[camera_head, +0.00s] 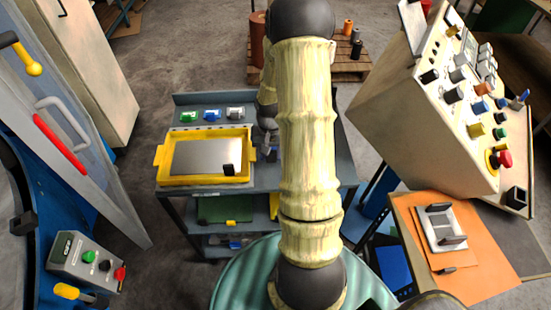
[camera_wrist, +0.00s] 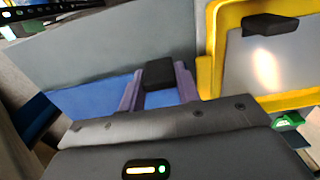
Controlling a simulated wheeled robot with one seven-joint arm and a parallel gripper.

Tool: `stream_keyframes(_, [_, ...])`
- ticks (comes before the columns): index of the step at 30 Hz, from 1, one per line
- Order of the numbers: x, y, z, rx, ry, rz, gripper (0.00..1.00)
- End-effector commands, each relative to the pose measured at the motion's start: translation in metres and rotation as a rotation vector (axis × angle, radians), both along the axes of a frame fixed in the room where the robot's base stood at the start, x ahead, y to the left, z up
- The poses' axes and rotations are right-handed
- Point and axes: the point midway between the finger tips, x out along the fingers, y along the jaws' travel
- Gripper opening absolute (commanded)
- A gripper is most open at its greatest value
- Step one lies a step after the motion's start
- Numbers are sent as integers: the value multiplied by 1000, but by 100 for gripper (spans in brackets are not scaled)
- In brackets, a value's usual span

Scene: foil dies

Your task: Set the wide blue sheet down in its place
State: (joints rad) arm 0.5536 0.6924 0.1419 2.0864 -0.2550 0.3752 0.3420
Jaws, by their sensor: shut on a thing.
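My gripper (camera_wrist: 158,88) is shut on the black handle block (camera_wrist: 160,72) of the blue sheet, between its two purplish fingers. The blue sheet (camera_wrist: 90,95) shows as a flat blue band around the fingers in the wrist view; its near part is hidden by my gripper body. I cannot tell whether it touches the bench. In the head view my gripper (camera_head: 270,145) is partly hidden by my arm, right of the yellow tray (camera_head: 161,172). A silver sheet (camera_head: 205,156) with its own black handle (camera_head: 228,170) lies in that tray.
The grey bench (camera_head: 292,181) carries green (camera_head: 188,116), blue (camera_head: 212,114) and pale (camera_head: 235,112) small blocks along its back. Shelves sit below. A control console (camera_head: 430,110) stands at the right, a blue machine with a guard door (camera_head: 80,120) at the left.

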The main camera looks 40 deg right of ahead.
Motion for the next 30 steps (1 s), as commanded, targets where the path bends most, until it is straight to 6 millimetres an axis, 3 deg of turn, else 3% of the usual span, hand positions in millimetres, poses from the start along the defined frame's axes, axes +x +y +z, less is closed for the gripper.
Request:
stream_keyframes(11, [1, -1, -7, -1, -2, -2, 4])
stream_keyframes(22, [0, -1, -47, -1, 1, -2, 4])
stream_keyframes(30, [1, 0, -48, -1, -2, 0, 4])
